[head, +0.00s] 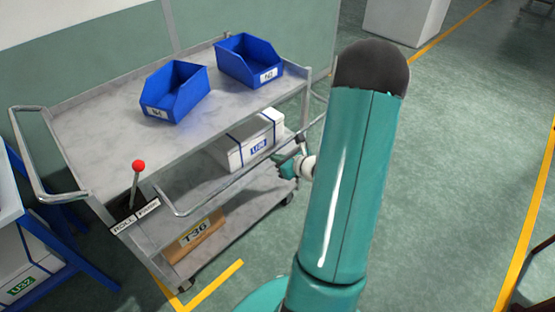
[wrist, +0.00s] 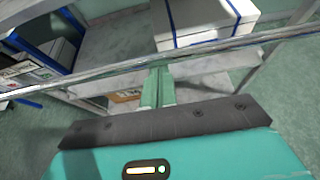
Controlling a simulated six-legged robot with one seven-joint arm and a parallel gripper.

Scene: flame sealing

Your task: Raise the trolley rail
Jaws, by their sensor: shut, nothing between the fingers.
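The trolley rail (head: 225,186) is a grey metal bar along the trolley's near long side, below the top shelf's edge. In the wrist view the rail (wrist: 90,79) crosses the whole picture, sloping up to the right. My gripper (head: 281,162) is close to the rail's right half, partly behind my arm in the head view. In the wrist view my gripper (wrist: 158,72) has its green fingers together and empty, with the tips at the rail's lower edge. I cannot tell whether they touch it.
Two blue bins (head: 175,92) (head: 249,60) stand on the top shelf. A red-knobbed lever (head: 138,166) rises at the trolley's near left corner. A blue-framed table is far left.

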